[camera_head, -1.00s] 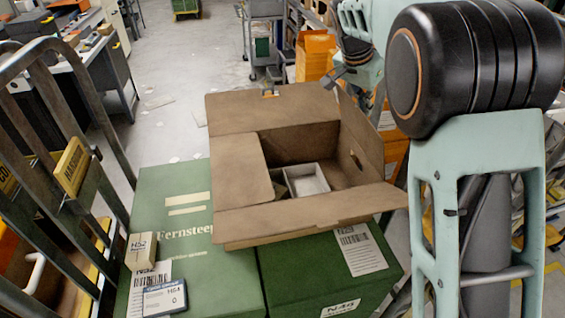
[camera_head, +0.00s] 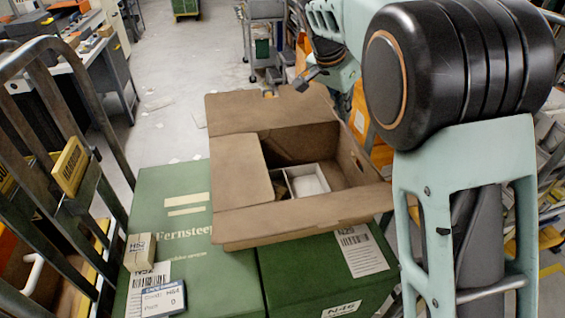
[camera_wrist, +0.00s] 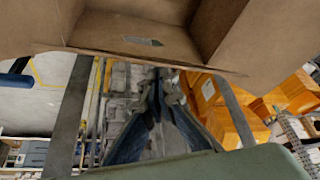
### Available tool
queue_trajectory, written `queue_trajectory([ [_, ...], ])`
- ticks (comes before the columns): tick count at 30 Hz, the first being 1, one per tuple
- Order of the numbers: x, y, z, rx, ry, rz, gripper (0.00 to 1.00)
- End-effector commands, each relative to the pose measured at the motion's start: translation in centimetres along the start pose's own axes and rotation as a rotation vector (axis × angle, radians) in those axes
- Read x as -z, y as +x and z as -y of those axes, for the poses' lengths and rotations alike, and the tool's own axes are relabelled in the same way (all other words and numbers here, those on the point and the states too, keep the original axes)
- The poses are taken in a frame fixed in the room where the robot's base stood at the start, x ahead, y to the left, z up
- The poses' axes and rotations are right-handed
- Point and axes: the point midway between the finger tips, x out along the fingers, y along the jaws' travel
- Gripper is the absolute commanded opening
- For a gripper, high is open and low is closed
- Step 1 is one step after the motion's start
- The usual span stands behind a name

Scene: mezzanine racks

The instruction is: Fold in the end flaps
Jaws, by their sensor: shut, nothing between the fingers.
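An open cardboard box (camera_head: 300,222) sits on green cartons. Its left end flap (camera_head: 241,170) lies folded in over the opening. The far long flap (camera_head: 250,115) and near long flap (camera_head: 310,213) stick outward. The right end flap (camera_head: 350,122) is still up, partly hidden by my arm. Inside are a white tray (camera_head: 309,180) and a small brown item. My gripper (camera_head: 303,82) is beyond the box's far right corner, its fingers shut and empty. In the wrist view, my gripper (camera_wrist: 158,80) points at cardboard (camera_wrist: 150,38) across the top; contact cannot be told.
Green cartons (camera_head: 172,215) support the box; a small box (camera_head: 140,252) and a blue-white label box (camera_head: 163,300) lie on the left one. A metal rail cart (camera_head: 100,140) stands at left. Orange bins (camera_wrist: 215,100) are beyond. Open floor (camera_head: 185,70) lies behind.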

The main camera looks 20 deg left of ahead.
Motion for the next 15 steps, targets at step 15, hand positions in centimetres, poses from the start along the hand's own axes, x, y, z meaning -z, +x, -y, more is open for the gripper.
queue_trajectory([
  [15, -0.81, -0.40, 0.49, 0.000, 0.000, 0.000, 0.00],
])
